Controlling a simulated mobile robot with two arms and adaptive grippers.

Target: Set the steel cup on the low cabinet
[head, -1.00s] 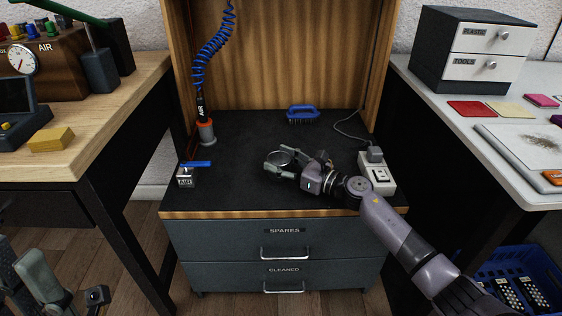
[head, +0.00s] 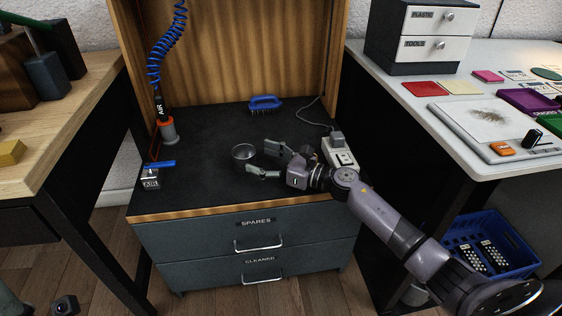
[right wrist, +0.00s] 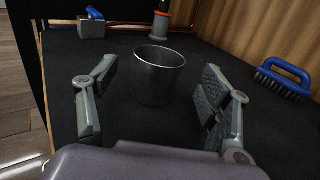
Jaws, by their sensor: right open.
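The steel cup (head: 243,153) stands upright on the black top of the low cabinet (head: 205,190), near its middle. My right gripper (head: 264,160) is open just to the right of the cup, its fingers pointing at it. In the right wrist view the cup (right wrist: 158,75) stands ahead of the spread fingers of the right gripper (right wrist: 155,105), apart from both and empty as far as its rim shows. My left gripper is not clearly visible; only a small part of my left arm shows at the lower left of the head view.
A blue-handled brush (head: 265,103) lies behind the cup. A power block (head: 340,152) with a cable sits at the right. A valve block with a blue lever (head: 151,178) and an air-hose stand (head: 168,130) are at the left. The front of the top is clear.

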